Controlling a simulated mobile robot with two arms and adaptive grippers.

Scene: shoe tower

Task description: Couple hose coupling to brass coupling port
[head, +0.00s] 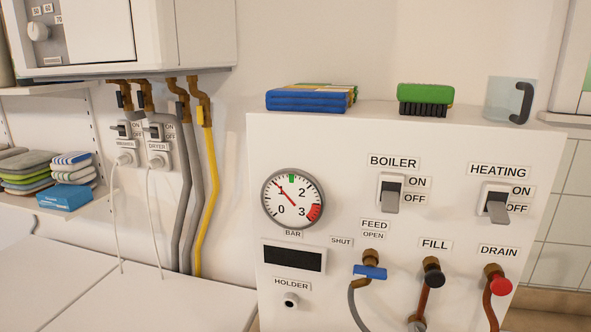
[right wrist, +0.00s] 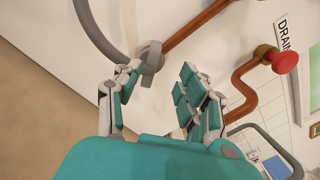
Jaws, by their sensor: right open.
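In the right wrist view, a grey hose (right wrist: 97,30) curves down to a grey coupling collar (right wrist: 151,60). A copper pipe (right wrist: 195,24) runs up and right from that collar. My right gripper (right wrist: 161,72) is open, its fingers spread just below the collar, the left fingertip close to it. Whether it touches cannot be told. In the head view, a grey fitting (head: 416,322) shows at the bottom edge under the FILL pipe (head: 423,300). I cannot make out a separate brass port, nor whether the collar is seated. My left gripper is not in view.
The white panel has a blue FEED valve (head: 370,272), a black FILL knob (head: 433,279) and a red DRAIN knob (head: 501,286). In the wrist view, the DRAIN pipe (right wrist: 240,88) bends close to the right finger. A grey-rimmed container (right wrist: 262,127) is at lower right.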

